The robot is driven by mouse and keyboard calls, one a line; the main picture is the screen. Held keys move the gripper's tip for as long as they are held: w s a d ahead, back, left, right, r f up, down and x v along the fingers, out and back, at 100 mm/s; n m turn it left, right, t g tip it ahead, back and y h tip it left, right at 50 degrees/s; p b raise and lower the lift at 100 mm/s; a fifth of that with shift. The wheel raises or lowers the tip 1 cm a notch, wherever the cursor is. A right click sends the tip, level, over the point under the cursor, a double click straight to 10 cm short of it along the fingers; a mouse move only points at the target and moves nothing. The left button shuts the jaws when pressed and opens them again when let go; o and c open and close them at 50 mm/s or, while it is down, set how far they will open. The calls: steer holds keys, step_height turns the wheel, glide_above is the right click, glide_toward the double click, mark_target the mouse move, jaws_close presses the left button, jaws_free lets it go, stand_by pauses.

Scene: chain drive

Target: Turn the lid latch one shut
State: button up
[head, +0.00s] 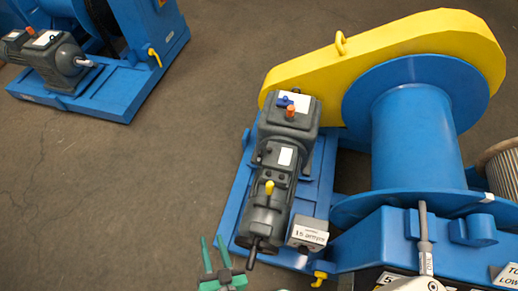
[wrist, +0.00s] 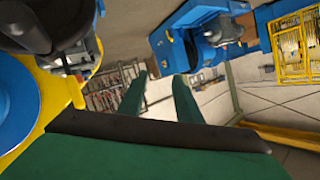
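My gripper (head: 212,240) shows its green fingers at the bottom of the head view, on the floor side of the winch base. The fingers are apart with nothing between them; in the wrist view (wrist: 160,80) they also stand apart. I cannot tell for sure which part is lid latch one. Small fittings on the grey gear motor (head: 262,213) are a yellow lever (head: 269,187), a blue knob (head: 285,101) and an orange cap (head: 291,111). A yellow handle (head: 320,278) sits at the base's lower edge. My gripper touches none of these.
The blue winch drum (head: 415,140) and yellow chain guard (head: 390,45) fill the right. A grey box (head: 307,235) stands beside the motor. A second blue machine (head: 100,90) is at upper left. Open floor (head: 150,180) lies between.

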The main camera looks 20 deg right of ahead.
steer(key=w+a+f+g+y, duration=0.15)
steer(key=w+a, duration=0.25)
steer(key=w, duration=0.7)
steer(key=w+a+f+g+y, duration=0.1)
steer(key=w+a+g+y, duration=0.3)
steer(key=w, duration=0.7)
steer(key=w+a+f+y, duration=0.15)
steer(key=w+a, duration=0.35)
steer(key=w, duration=0.6)
steer(key=r+m+g+h, duration=0.1)
steer(key=m+g+h, duration=0.1)
steer(key=g+h, duration=0.6)
glide_above(261, 152)
steer(key=shift+g+y, duration=0.3)
steer(key=shift+g, duration=0.05)
steer(key=f, duration=0.9)
steer(key=shift+w+a+f, duration=0.1)
steer(key=shift+w+a, duration=0.1)
steer(key=shift+a, duration=0.05)
steer(key=shift+d+f, duration=0.15)
steer(key=shift+f, duration=0.3)
